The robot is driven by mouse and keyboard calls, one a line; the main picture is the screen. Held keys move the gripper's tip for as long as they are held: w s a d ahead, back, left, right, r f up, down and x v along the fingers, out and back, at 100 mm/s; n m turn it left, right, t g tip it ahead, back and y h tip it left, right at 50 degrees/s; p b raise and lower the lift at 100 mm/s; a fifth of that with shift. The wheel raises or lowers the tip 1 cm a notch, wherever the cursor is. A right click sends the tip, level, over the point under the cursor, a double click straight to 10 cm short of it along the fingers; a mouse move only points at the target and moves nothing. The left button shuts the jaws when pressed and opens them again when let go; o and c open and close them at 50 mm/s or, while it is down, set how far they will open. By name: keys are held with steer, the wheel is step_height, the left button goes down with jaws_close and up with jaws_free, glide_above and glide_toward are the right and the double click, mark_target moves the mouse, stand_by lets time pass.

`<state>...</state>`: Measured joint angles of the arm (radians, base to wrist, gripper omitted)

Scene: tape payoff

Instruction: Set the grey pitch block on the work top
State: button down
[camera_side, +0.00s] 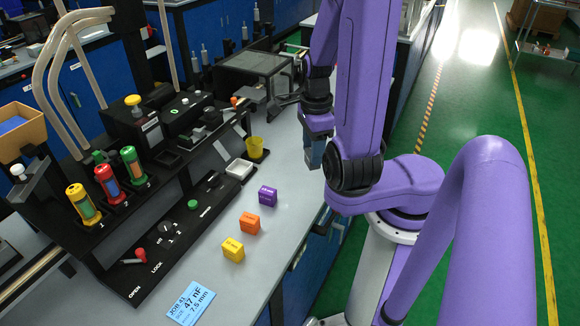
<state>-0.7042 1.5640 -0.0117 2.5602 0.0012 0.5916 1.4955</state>
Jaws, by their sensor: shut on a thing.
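My gripper (316,128) hangs over the right part of the pale grey work top (272,235), beyond the purple block. It is partly hidden by my own arm. It is shut on a blue-grey block, the grey pitch block (312,152), whose lower part shows under the jaws. The block looks upright. I cannot tell from this one view whether its bottom touches the work top or is above it.
A purple block (268,195), an orange block (250,223) and a yellow block (233,249) stand in a row on the work top. A blue job card (190,305) lies nearer.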

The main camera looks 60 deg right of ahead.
steer(key=w+f, duration=0.2)
steer(key=w+d+f, duration=0.1)
steer(key=w+f, duration=0.3)
steer(key=w, duration=0.1)
steer(key=shift+d+f, duration=0.4)
steer(key=shift+f, duration=1.6)
steer(key=shift+f, duration=0.1)
steer(key=c, duration=0.6)
jaws_free()
